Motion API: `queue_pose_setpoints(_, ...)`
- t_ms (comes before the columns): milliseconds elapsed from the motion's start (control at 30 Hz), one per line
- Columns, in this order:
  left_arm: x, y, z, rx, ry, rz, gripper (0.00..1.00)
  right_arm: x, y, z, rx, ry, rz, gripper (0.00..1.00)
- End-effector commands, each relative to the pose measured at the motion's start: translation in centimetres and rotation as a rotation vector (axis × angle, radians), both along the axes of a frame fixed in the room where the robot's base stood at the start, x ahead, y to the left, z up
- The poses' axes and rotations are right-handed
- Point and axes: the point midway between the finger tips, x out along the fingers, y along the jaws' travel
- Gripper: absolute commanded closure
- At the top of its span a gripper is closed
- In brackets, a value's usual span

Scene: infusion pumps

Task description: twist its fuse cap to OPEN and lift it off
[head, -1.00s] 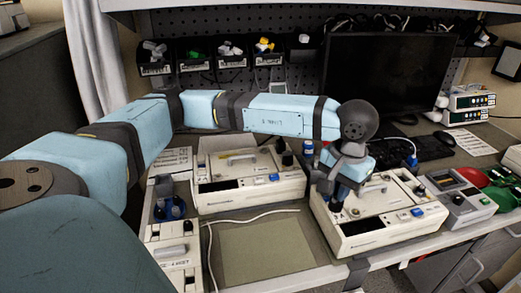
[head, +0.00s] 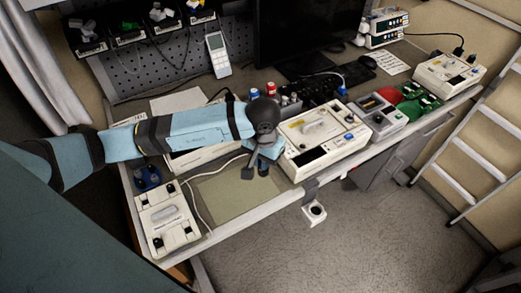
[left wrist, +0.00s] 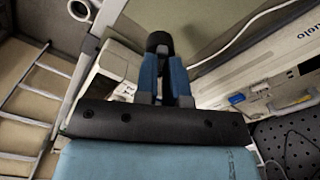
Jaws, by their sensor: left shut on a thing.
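My left gripper (head: 256,171) is beside the left side of a cream infusion pump (head: 327,142), above the front of the bench. In the left wrist view its two blue fingers (left wrist: 162,62) are shut on a small black cap (left wrist: 158,40), which looks like the fuse cap. The cap is at the fingertips and appears clear of the pump. The pump's fuse socket cannot be made out. My right gripper is not in view.
A green-grey mat (head: 235,193) lies on the bench below and left of the gripper. Another device (head: 166,218) stands at the front left. My arm partly covers a pump behind. A grey device (head: 377,115) stands right of the near pump.

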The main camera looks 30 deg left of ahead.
Motion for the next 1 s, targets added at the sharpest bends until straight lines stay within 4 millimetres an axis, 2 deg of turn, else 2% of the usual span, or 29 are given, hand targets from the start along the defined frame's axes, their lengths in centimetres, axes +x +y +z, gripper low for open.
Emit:
queue_pose_setpoints(33,-0.4,0.0,0.2,0.0,0.007,0.004,1.0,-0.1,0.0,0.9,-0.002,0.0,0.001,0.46)
queue_pose_setpoints(167,-0.8,0.2,-0.2,0.005,0.008,0.011,1.0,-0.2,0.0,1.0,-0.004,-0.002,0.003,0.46)
queue_pose_setpoints(500,-1.0,0.2,-2.9,0.006,0.01,0.012,1.0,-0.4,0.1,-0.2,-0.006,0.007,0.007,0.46)
queue_pose_setpoints(633,-0.9,0.3,-4.4,0.009,0.005,0.011,1.0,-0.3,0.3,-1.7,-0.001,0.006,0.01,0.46)
queue_pose_setpoints(1000,-0.9,0.2,-4.4,0.007,0.007,0.012,1.0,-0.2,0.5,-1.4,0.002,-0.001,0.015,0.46)
